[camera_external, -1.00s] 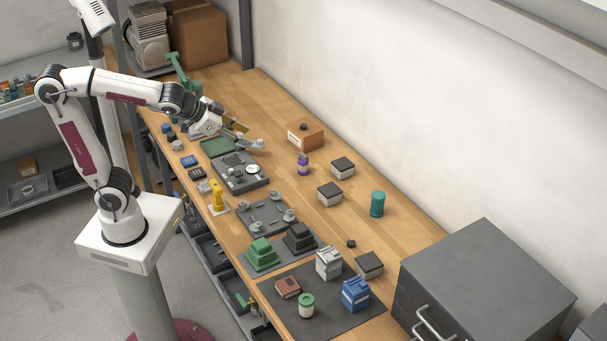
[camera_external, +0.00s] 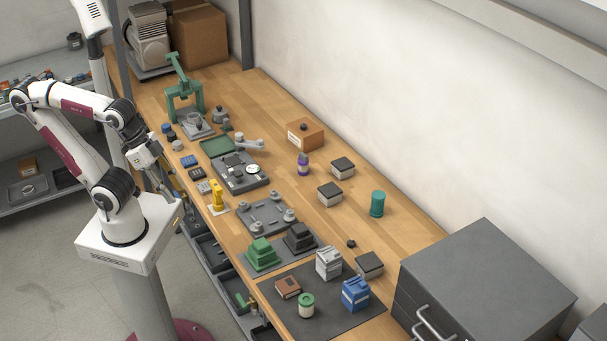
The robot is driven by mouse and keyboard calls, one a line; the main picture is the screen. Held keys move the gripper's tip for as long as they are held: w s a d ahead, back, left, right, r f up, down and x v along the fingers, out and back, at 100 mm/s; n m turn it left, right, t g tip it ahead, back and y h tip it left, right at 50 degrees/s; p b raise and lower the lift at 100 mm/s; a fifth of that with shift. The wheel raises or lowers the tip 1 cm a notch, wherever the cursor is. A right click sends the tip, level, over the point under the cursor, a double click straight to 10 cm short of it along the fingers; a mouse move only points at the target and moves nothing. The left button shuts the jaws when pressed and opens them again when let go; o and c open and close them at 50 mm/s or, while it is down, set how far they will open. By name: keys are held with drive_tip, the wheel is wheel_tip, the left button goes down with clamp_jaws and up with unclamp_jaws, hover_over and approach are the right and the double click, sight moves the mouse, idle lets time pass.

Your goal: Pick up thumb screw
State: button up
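I cannot tell for sure which piece is the thumb screw. A small dark knob-like piece (camera_external: 351,243) lies alone on the bench, near a grey block with a dark top (camera_external: 369,265). Another small dark knob (camera_external: 304,127) sits on top of an orange-brown box (camera_external: 306,137). My gripper (camera_external: 167,191) points down at the left front edge of the bench, far from both knobs. Its fingers are small and partly lost against the bench edge and drawers, so I cannot tell whether they are open or hold anything.
A green press frame (camera_external: 183,94), a grey fixture tray (camera_external: 241,182), a yellow piece (camera_external: 217,197) and a grey plate with posts (camera_external: 265,216) line the bench. A dark mat (camera_external: 335,319) holds several parts. Open drawers (camera_external: 213,257) hang below the front edge.

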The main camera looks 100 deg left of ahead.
drive_tip(key=shift+o, duration=0.6)
drive_tip(key=shift+w, duration=0.1)
drive_tip(key=w+n+h, duration=0.4)
drive_tip(key=w+n, duration=1.2)
drive_tip(key=w, duration=0.9)
drive_tip(key=w+a+f+n+t, duration=0.1)
drive_tip(key=w+a+f+n, duration=0.4)
drive_tip(key=w, duration=0.1)
drive_tip(key=w+a+f+n+t, duration=0.1)
drive_tip(key=w+a+f+n, duration=0.4)
drive_tip(key=w+a+f, duration=0.1)
drive_tip(key=w+a+f+n+t+y, duration=0.1)
drive_tip(key=w+a+f+n, duration=0.4)
drive_tip(key=w+a+n, duration=0.1)
drive_tip(key=shift+w+f, duration=0.2)
drive_tip(key=shift+w, duration=0.5)
drive_tip(key=shift+w+f, duration=0.1)
